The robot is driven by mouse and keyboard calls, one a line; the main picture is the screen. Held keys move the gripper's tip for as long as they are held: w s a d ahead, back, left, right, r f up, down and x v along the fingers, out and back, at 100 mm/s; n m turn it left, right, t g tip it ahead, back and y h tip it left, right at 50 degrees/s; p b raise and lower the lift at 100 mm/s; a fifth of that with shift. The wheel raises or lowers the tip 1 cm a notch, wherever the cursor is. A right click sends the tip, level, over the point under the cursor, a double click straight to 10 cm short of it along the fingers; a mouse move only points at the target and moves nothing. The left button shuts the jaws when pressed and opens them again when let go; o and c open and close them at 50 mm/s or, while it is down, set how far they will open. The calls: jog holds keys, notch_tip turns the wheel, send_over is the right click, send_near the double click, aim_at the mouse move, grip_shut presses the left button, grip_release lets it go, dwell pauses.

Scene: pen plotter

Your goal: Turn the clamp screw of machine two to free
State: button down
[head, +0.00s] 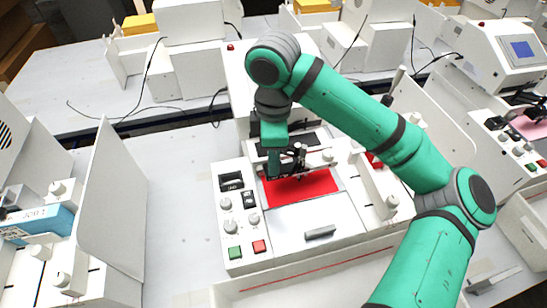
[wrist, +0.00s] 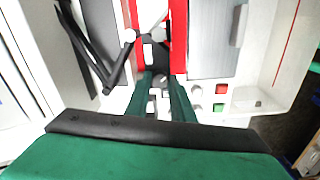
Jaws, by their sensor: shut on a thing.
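My gripper (head: 272,172) reaches down over the middle plotter, at the left edge of its red sheet (head: 305,188). In the wrist view my gripper (wrist: 161,76) has its two green fingers close together, shut on a small clamp screw on the black pen carriage (wrist: 155,55). The screw is mostly hidden between the fingertips. The pen carriage also shows in the head view (head: 290,167), beside the fingers and over the red sheet. I cannot read a number on this machine.
The middle plotter's panel has knobs, a green button (head: 234,253) and a red button (head: 259,246). A white side wall (head: 112,200) stands to the left. A machine with a screen (head: 522,48) is at right.

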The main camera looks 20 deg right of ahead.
jog(key=shift+n, duration=1.2)
jog(key=c, duration=1.5)
grip_release()
jog(key=shift+c, duration=0.2)
jog(key=shift+r, duration=0.1)
notch_tip(320, 180, up, 11)
jog(key=shift+f, duration=0.2)
